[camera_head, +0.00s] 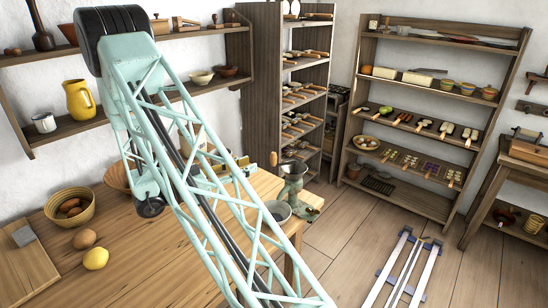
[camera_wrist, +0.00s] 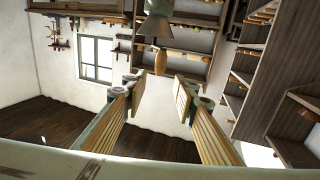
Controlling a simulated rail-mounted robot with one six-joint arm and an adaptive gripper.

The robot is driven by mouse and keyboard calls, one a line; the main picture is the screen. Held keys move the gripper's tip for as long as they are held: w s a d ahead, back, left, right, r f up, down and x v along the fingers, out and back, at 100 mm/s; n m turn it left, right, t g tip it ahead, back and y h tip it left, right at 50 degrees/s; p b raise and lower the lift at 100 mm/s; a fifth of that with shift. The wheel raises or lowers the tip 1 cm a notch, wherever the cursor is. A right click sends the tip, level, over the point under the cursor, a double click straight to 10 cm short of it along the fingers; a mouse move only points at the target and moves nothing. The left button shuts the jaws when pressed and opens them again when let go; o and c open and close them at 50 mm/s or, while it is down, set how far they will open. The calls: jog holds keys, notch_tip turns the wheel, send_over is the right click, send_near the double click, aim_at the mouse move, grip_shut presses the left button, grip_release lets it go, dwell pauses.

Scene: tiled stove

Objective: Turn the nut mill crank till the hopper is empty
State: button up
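The nut mill (camera_head: 293,178), grey-green with a cup-like hopper on top, stands at the far right corner of the wooden table. A small brown wooden knob (camera_head: 273,159), apparently the crank handle, shows at its left. In the wrist view the wooden handle (camera_wrist: 160,60) hangs just beyond my fingertips, near the middle, with the dark mill body (camera_wrist: 156,28) behind it. My gripper (camera_wrist: 160,88) is open, its two wood-padded fingers spread apart and nothing between them. In the head view my gripper is mostly hidden behind my arm's truss. The hopper's contents cannot be made out.
A grey bowl (camera_head: 278,210) sits beside the mill's base. A basket of nuts (camera_head: 70,207), a lemon (camera_head: 95,258) and a cutting board (camera_head: 25,272) lie at the table's left. Shelves (camera_head: 440,110) line the back wall.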

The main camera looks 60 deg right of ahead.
aim_at(274, 156)
jog(key=shift+b+x, duration=0.85)
jog(key=shift+x, duration=5.35)
jog(key=shift+c, duration=0.9)
grip_shut()
